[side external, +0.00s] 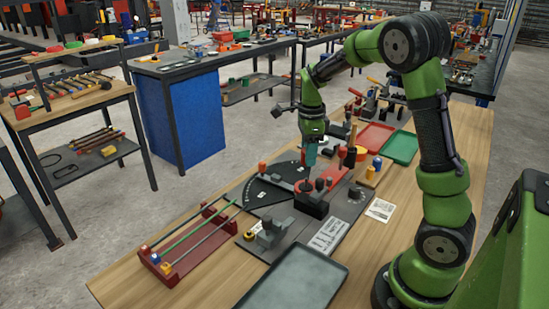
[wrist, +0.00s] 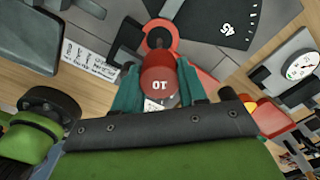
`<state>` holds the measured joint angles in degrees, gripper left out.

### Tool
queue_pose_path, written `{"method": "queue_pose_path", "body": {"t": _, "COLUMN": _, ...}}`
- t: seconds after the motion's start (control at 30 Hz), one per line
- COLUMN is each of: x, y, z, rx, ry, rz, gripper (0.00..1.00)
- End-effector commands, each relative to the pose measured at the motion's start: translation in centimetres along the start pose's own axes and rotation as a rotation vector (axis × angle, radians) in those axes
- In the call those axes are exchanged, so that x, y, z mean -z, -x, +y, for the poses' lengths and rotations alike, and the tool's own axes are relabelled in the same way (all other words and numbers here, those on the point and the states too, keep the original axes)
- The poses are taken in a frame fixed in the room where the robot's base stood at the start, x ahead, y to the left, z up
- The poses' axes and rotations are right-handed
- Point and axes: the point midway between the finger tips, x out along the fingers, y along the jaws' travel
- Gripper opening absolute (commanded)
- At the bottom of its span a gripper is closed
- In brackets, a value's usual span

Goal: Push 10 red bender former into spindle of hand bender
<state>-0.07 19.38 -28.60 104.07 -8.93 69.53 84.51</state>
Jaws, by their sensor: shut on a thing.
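The red bender former (wrist: 159,80), marked 10, is held between the teal fingers of my gripper (wrist: 160,90) in the wrist view. The hand bender's red arm (wrist: 163,28) has a ring with a dark spindle (wrist: 158,39) at its middle, just beyond the former in that view. In the side view my gripper (side external: 309,163) points down above the hand bender (side external: 312,203), close over its centre. The former is hard to make out there. I cannot tell whether the former touches the spindle.
A dark angle plate (side external: 268,190) lies around the bender. A red rack with rods (side external: 185,250) is at left, a grey tray (side external: 296,280) in front. A wooden block with coloured formers (side external: 373,172) stands close on the right. Green tray (side external: 401,148) and red tray (side external: 376,136) lie behind.

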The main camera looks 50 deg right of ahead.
Motion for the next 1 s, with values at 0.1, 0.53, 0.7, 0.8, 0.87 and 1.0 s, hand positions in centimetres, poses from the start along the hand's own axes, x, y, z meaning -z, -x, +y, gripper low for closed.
{"method": "queue_pose_path", "body": {"t": 0.1, "x": 0.0, "y": -1.2, "z": 0.0, "rx": -0.001, "ry": -0.002, "rz": 0.0, "gripper": 0.0}}
{"method": "queue_pose_path", "body": {"t": 0.53, "x": 0.0, "y": -3.9, "z": 0.0, "rx": 0.0, "ry": -0.001, "rz": 0.0, "gripper": 0.0}}
{"method": "queue_pose_path", "body": {"t": 0.7, "x": 0.0, "y": -4.0, "z": 0.0, "rx": 0.001, "ry": -0.001, "rz": -0.001, "gripper": 0.0}}
{"method": "queue_pose_path", "body": {"t": 0.8, "x": 0.0, "y": -4.0, "z": 0.0, "rx": 0.001, "ry": -0.001, "rz": -0.001, "gripper": 0.0}}
{"method": "queue_pose_path", "body": {"t": 0.87, "x": 0.0, "y": -4.0, "z": 0.0, "rx": 0.001, "ry": -0.001, "rz": -0.001, "gripper": 0.0}}
{"method": "queue_pose_path", "body": {"t": 1.0, "x": 0.0, "y": -4.0, "z": 0.0, "rx": 0.001, "ry": -0.001, "rz": -0.001, "gripper": 0.0}}
